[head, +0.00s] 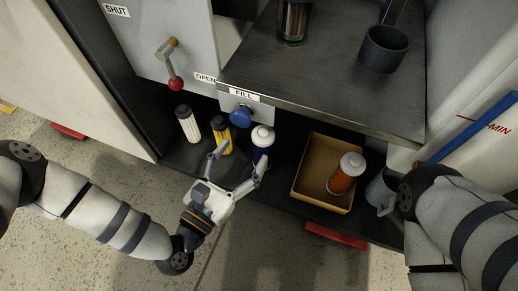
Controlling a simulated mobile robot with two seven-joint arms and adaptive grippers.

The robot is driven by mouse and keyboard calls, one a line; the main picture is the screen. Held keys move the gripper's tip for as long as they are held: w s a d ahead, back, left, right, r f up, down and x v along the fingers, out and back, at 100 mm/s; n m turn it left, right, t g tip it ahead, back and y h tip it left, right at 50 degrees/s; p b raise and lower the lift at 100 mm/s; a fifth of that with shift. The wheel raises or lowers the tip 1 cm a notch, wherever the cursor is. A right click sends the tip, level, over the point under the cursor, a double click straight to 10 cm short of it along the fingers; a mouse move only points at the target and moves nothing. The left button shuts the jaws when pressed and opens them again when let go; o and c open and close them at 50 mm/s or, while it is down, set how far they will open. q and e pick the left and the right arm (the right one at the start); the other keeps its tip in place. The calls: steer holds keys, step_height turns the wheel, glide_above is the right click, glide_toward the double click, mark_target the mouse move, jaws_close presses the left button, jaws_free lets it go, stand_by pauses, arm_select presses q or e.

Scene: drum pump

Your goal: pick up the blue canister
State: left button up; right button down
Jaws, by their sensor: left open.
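The blue canister (261,154) has a white cap and stands upright on the dark lower shelf, under the front edge of the metal counter. My left gripper (236,161) is open and empty in front of the shelf, its fingers pointing toward the canisters. Its right finger overlaps the lower part of the blue canister in the picture; I cannot tell whether they touch. Its left finger is in front of a yellow canister (222,140). My right arm is at the lower right, but its gripper is out of view.
A white canister (188,125) stands left of the yellow one. A cardboard box (301,190) holding an orange canister (344,176) is to the right, with a grey mug (380,190) beyond it.

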mark_target(261, 136)
arm_select(q)
steer(key=x, duration=0.4)
steer(key=d+b+x, duration=0.1)
steer(key=x, duration=0.3)
steer(key=shift+s+b, duration=0.2)
steer(key=shift+b, duration=0.1)
steer(key=shift+r, duration=0.1)
jaws_close()
